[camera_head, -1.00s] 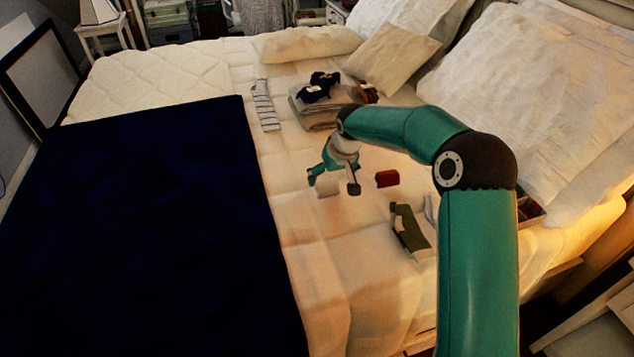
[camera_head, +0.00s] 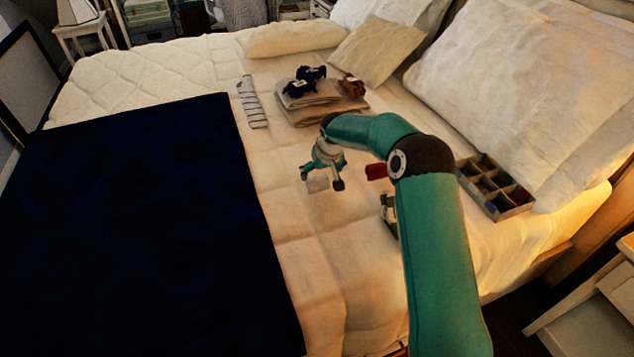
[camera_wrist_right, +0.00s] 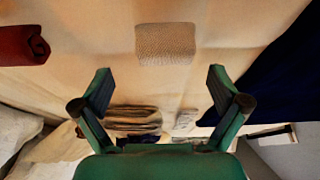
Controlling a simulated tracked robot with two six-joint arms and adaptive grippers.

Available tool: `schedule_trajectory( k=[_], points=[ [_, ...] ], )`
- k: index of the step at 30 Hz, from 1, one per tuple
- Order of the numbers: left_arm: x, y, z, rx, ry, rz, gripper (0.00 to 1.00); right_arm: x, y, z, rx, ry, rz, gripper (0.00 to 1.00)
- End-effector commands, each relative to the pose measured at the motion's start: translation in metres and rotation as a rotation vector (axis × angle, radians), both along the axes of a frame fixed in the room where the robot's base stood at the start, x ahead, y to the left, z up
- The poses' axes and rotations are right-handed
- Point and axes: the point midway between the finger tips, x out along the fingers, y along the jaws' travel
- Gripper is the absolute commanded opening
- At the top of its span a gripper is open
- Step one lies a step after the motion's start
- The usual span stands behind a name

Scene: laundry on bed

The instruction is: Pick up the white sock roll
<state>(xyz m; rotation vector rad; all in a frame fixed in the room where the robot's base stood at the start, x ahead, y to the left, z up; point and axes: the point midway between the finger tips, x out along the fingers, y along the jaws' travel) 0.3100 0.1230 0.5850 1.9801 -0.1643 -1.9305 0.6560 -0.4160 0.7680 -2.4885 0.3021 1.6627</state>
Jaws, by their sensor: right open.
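The white sock roll (camera_head: 317,184) lies on the cream bedding just below my right gripper (camera_head: 321,178) in the head view. In the right wrist view the white sock roll (camera_wrist_right: 165,43) shows as a pale ribbed block beyond the fingertips, centred between them. My right gripper (camera_wrist_right: 161,82) is open and empty, with its fingers spread wider than the roll. No contact with the roll shows. My left gripper is not in either view.
A red roll (camera_head: 376,172) lies right of the white one. A green sock (camera_head: 389,214) is partly hidden behind my right arm. A compartment box (camera_head: 503,210) stands by the pillows. Folded towels (camera_head: 318,110), a striped sock (camera_head: 251,101) and a dark blue blanket (camera_head: 130,220) lie on the bed.

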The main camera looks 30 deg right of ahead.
Motion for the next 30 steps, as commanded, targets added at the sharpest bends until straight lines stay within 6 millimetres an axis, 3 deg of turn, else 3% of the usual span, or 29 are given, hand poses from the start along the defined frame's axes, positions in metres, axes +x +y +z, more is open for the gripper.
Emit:
schedule_trajectory(
  k=[12, 20, 30],
  points=[
    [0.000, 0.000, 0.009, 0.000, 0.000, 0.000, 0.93, 0.019, 0.002, -0.045, 0.001, 0.001, 0.000, 0.98],
    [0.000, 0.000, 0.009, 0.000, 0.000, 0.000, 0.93, 0.020, 0.002, -0.048, 0.001, 0.000, 0.000, 0.98],
    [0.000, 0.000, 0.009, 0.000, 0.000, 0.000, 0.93, 0.019, 0.002, -0.047, 0.001, 0.001, 0.000, 0.45]
  ],
)
